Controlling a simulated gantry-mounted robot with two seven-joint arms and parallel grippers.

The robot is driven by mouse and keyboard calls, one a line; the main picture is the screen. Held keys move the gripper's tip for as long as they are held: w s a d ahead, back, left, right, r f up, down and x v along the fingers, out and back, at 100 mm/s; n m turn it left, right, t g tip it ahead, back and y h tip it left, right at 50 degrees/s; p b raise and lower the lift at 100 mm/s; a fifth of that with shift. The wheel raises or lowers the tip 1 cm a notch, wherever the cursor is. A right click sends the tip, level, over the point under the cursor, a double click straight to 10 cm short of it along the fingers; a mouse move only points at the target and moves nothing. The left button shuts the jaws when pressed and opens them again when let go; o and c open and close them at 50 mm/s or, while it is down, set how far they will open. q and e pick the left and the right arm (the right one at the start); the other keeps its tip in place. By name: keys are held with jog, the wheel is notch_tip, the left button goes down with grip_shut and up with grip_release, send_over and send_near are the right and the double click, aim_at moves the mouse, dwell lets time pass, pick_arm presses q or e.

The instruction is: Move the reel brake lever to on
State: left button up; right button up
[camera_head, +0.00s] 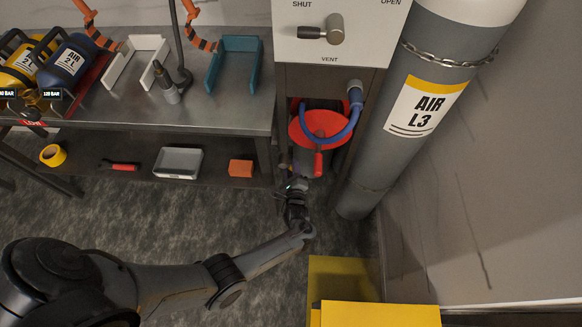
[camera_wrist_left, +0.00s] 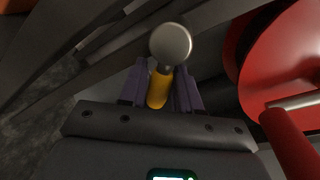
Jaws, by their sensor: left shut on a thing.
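The red hose reel (camera_head: 305,128) with blue hose sits in the narrow bay below the vent panel; its red disc (camera_wrist_left: 290,60) fills the right of the left wrist view. A short lever with a yellow shaft (camera_wrist_left: 158,92) and a round grey knob, apparently the reel brake lever, lies between my left gripper's purple fingers (camera_wrist_left: 161,93). My left gripper (camera_head: 296,184) is shut on it, low in front of the reel's left side. In the head view the lever is not clear behind the gripper. No on or off marking is legible. My right gripper is out of view.
The reel's red crank handle (camera_head: 318,165) sticks out just right of my left gripper. A metal bench (camera_head: 210,112) with a lower shelf stands left. A grey AIR L3 cylinder (camera_head: 395,150) stands right, and a yellow box (camera_head: 375,314) is in front. Grey floor lies open between them.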

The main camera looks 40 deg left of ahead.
pick_arm(q)
jog(key=shift+w+r, duration=0.15)
jog(key=shift+r, duration=0.15)
jog(key=o, duration=0.8)
jog(key=shift+c, duration=0.2)
jog(key=shift+o, duration=0.8)
jog(key=shift+f, duration=0.1)
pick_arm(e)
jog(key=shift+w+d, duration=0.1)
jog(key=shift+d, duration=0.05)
pick_arm(q)
jog(key=shift+s+d, duration=0.1)
jog(key=shift+s, duration=0.1)
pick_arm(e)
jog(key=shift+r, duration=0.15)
